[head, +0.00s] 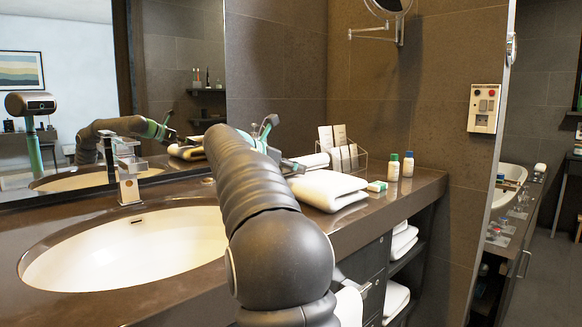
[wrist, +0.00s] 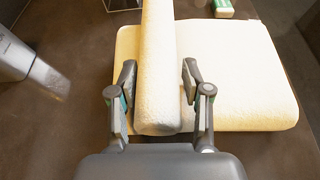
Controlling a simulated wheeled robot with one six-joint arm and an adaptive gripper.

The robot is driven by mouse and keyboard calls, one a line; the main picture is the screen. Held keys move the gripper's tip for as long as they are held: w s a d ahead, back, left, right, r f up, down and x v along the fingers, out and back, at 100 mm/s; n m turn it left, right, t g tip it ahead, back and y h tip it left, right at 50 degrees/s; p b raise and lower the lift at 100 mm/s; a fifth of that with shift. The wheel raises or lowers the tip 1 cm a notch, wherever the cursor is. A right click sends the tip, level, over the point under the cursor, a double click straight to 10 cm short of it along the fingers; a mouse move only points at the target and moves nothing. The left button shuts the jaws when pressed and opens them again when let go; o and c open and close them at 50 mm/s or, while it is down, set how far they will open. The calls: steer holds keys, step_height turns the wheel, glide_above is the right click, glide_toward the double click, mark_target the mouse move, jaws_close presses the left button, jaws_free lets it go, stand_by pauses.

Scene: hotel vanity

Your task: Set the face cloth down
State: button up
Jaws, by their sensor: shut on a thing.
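The face cloth is a rolled white cloth (wrist: 158,60), upright in the wrist view between the two fingers of my gripper (wrist: 157,88). The fingers are shut on its sides near its near end. Below it in that view lies a folded white towel (wrist: 245,80) on the counter; I cannot tell whether the roll touches it. In the head view my gripper (head: 292,164) is partly hidden behind my arm. The roll (head: 316,160) shows there just behind the folded towel (head: 322,190).
The sink (head: 110,250) and faucet (head: 128,170) are at left. Bare counter (head: 425,182) shows at the right end.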

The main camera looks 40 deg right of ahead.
steer(key=o, duration=1.1)
steer(key=shift+c, duration=0.2)
steer(key=shift+a+r, duration=0.25)
steer(key=shift+r, duration=0.05)
steer(key=w+v, duration=0.1)
steer(key=v, duration=1)
steer(key=shift+s+a+p, duration=0.25)
steer(key=shift+s+p, duration=0.2)
steer(key=shift+s, duration=0.05)
